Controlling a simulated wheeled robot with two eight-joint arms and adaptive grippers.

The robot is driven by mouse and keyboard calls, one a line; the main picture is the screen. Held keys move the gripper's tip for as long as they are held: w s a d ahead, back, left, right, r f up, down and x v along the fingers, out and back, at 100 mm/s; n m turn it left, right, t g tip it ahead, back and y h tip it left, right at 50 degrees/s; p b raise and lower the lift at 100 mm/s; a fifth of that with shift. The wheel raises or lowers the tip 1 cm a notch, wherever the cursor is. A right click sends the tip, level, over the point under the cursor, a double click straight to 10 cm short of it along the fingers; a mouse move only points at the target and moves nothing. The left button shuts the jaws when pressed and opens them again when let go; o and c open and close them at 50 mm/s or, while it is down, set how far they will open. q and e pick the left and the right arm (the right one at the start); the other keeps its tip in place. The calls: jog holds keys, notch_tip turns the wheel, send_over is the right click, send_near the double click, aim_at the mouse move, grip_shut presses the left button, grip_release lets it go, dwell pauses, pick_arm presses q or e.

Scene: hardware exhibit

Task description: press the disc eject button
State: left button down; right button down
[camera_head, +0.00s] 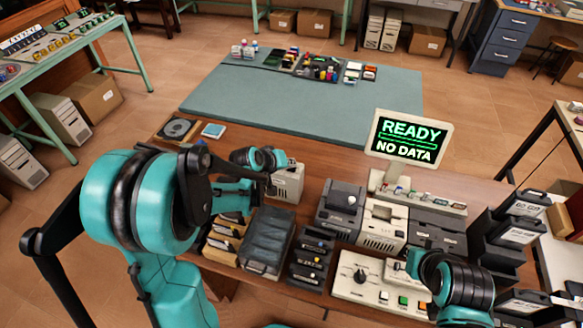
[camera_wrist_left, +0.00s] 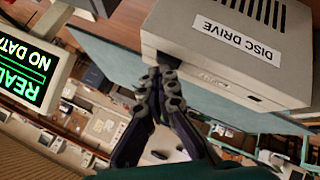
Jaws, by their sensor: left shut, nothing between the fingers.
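The disc drive (camera_head: 290,182) is a beige box on the wooden desk, partly hidden behind my left arm in the head view. In the left wrist view the disc drive (camera_wrist_left: 225,40) fills the top, its label upside down. Its front face shows a dark slot and a small dark mark (camera_wrist_left: 253,98); I cannot tell which detail is the eject button. My left gripper (camera_wrist_left: 163,78) is shut and empty, its tips close to one end of the front face. I cannot tell whether they touch it. The left gripper (camera_head: 271,187) is also at the drive in the head view.
A screen (camera_head: 408,139) reads READY, NO DATA. Grey and beige devices (camera_head: 381,226) and a control panel (camera_head: 372,280) with a knob and buttons stand to the right. A disc tray (camera_head: 178,129) lies at the desk's back left. A green mat (camera_head: 310,110) lies beyond.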

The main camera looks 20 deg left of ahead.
aim_at(290, 170)
pick_arm(q)
jog(key=shift+r, duration=0.15)
jog(key=shift+r+p, duration=0.55)
jog(key=shift+r, duration=0.15)
notch_tip(290, 170, up, 5)
jog(key=p, duration=0.4)
dwell(0.3)
jog(key=shift+s, duration=0.1)
dwell(0.4)
